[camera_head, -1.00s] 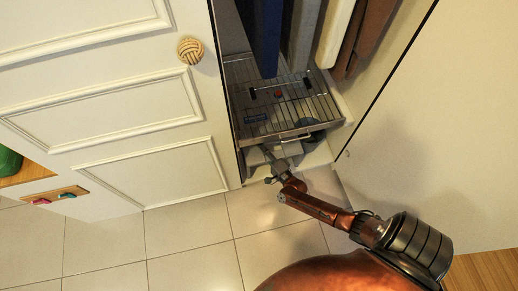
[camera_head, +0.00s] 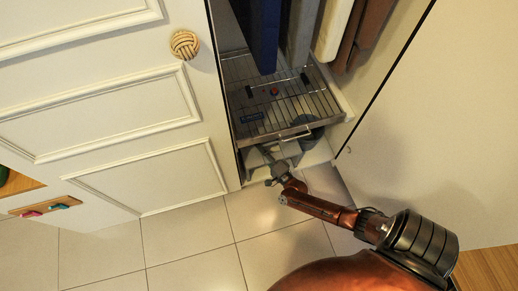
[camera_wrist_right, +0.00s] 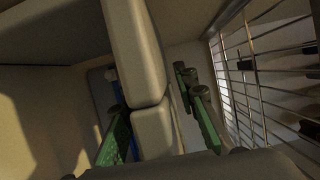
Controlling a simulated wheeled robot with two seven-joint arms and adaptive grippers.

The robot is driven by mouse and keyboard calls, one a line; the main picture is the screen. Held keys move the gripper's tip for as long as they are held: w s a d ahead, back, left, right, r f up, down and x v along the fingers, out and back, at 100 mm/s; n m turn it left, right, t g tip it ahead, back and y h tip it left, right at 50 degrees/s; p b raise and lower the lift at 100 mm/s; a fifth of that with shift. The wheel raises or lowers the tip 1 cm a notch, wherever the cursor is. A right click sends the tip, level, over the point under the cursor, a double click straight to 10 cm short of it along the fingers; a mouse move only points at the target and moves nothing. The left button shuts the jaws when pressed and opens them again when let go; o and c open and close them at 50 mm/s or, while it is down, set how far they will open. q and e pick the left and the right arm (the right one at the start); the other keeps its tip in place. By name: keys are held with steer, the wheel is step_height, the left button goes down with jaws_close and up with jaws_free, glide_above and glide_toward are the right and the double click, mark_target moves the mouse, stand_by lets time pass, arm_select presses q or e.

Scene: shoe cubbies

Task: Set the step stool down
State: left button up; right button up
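A light grey piece that looks like the step stool (camera_head: 288,149) is low in the cubby, under the wire rack and mostly hidden by it. My right gripper (camera_head: 274,172) reaches in at the cubby's front and is right at this piece. In the right wrist view a thick pale bar with a seam (camera_wrist_right: 138,60) runs between my right gripper's green-sided fingers (camera_wrist_right: 152,112). A narrow gap seems to show beside the right-hand finger, but firm contact cannot be told. The stool's feet and their contact with the floor are hidden. My left gripper is out of view.
The wire rack (camera_head: 290,108) is close above my right gripper and at the right in the wrist view. Blue, grey, white and brown panels hang above it. A white panelled door (camera_head: 110,120) with a round knob (camera_head: 184,45) stands at left. Tiled floor (camera_head: 190,238) in front is clear.

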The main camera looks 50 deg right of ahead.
steer(key=shift+o, duration=0.5)
steer(key=shift+r, duration=0.15)
steer(key=s+a+p, duration=0.2)
steer(key=s+p, duration=0.2)
steer(key=s, duration=0.7)
steer(key=s+a+f+n+g+y, duration=0.3)
steer(key=s+a+n+g+y, duration=0.35)
steer(key=s+a+n, duration=0.85)
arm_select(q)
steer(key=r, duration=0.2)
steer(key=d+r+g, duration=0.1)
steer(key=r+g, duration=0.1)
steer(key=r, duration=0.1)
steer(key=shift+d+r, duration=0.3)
arm_select(e)
steer(key=s+a+r+n+g, duration=0.2)
steer(key=s+a, duration=0.1)
steer(key=s, duration=0.5)
steer(key=s+a+r+n+g, duration=0.3)
steer(key=s, duration=0.5)
steer(key=shift+r+g, duration=0.2)
steer(key=shift+g, duration=0.15)
steer(key=shift+o, duration=0.4)
